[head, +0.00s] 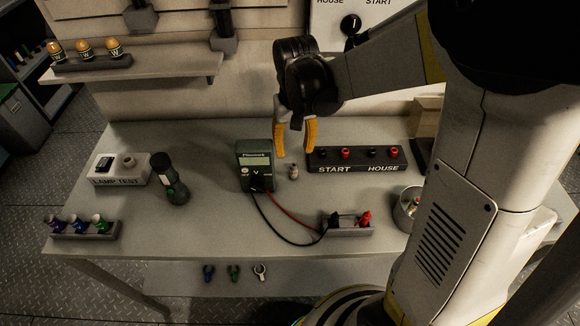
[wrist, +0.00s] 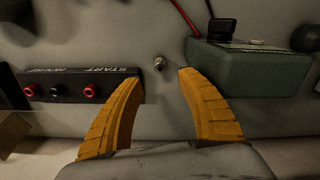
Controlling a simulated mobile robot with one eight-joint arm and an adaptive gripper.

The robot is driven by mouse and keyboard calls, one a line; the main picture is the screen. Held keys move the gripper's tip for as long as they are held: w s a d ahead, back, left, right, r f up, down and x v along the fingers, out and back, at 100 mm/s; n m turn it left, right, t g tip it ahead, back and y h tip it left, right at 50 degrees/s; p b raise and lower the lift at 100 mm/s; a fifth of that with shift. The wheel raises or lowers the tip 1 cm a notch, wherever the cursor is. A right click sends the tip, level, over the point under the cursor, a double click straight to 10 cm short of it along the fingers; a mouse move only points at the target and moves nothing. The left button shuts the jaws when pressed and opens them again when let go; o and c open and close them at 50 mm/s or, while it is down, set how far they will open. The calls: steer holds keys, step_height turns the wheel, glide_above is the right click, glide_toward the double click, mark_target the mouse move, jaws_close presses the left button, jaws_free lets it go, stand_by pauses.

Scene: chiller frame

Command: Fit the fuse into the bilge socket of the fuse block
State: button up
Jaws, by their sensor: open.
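My gripper (head: 294,146) is open and empty above the table, with its orange fingers pointing down. In the wrist view its fingers (wrist: 159,77) are spread wide apart. A small metallic cylinder (head: 293,172) stands on the table below the fingertips; it also shows in the wrist view (wrist: 159,63), just beyond the gap between the tips. It may be the fuse, but it is too small to be sure. I cannot make out a fuse block or a bilge socket marked as such in either view.
The START/HOUSE terminal block (head: 355,160) is close right of the cylinder, and a green multimeter (head: 254,165) close left. Its leads run to a probe holder (head: 347,224). A metal bowl (head: 404,212), flashlight (head: 170,180) and lamp tester (head: 119,170) stand farther off.

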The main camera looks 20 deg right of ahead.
mark_target(294, 165)
step_height(294, 165, down, 9)
steer(key=b, duration=0.3)
jaws_close()
